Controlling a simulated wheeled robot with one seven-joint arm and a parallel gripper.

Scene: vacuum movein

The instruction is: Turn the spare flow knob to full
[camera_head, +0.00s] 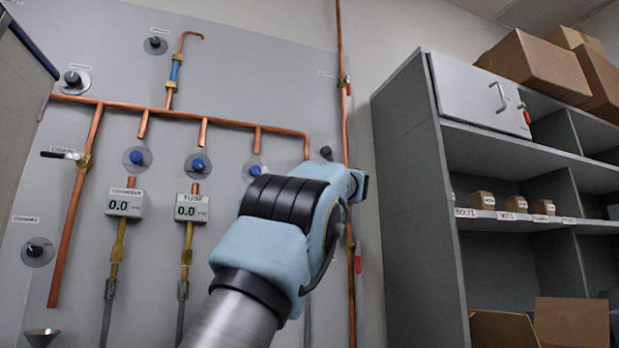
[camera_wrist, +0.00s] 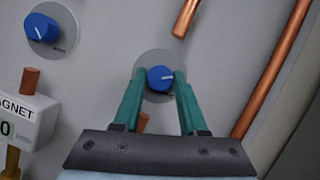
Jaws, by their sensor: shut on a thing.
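In the wrist view a blue knob (camera_wrist: 160,76) on a round grey plate (camera_wrist: 152,57) sits between the two green fingertips. My gripper (camera_wrist: 159,74) is shut on this knob, one finger on each side. The knob's white pointer line points to the right in that view. The small print beside it is too small to read. In the head view my arm hides this knob and my gripper's fingers.
Another blue knob (camera_wrist: 42,28) is at the upper left, above a meter marked MAGNET (camera_wrist: 25,116). Copper pipes (camera_wrist: 272,72) run close to the right. In the head view, grey shelving (camera_head: 420,190) with boxes stands right of the panel (camera_head: 250,75).

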